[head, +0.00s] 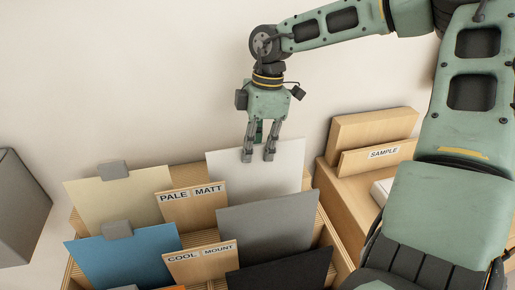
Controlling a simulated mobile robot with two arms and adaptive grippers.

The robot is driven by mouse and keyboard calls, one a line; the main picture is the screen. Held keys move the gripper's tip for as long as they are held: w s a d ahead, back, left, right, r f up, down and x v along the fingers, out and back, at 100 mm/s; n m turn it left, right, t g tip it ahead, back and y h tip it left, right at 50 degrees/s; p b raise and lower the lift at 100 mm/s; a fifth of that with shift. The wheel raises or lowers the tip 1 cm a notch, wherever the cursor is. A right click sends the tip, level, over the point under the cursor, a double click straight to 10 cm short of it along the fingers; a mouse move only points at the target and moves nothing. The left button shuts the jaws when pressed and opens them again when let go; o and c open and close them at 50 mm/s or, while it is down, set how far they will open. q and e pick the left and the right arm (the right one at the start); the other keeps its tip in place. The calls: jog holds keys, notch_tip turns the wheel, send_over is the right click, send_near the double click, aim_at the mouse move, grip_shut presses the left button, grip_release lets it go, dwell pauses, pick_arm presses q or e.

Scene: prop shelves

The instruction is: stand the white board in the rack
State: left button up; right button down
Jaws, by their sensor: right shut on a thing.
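The white board (282,172) stands upright at the back right of the wooden rack (324,236), behind the grey board. My right gripper (258,155) points down at its top edge and is shut on it. The board's lower part is hidden by the grey board and the "PALE MATT" divider, so I cannot tell whether it touches the rack floor. My left gripper is not in view.
The rack also holds a cream board (110,205), a blue board (130,262), a grey board (268,224), a black board (285,272) and wooden dividers labelled "PALE MATT" (193,205) and "COOL MOUNT" (202,264).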

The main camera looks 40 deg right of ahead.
jog(key=c, duration=1.8)
grip_release()
jog(key=shift+r, duration=0.1)
jog(key=r, duration=0.4)
jog(key=d+r, duration=0.1)
jog(key=r, duration=0.2)
jog(key=d+r, duration=0.1)
jog(key=r, duration=0.3)
jog(key=shift+w+r, duration=0.1)
jog(key=shift+r, duration=0.25)
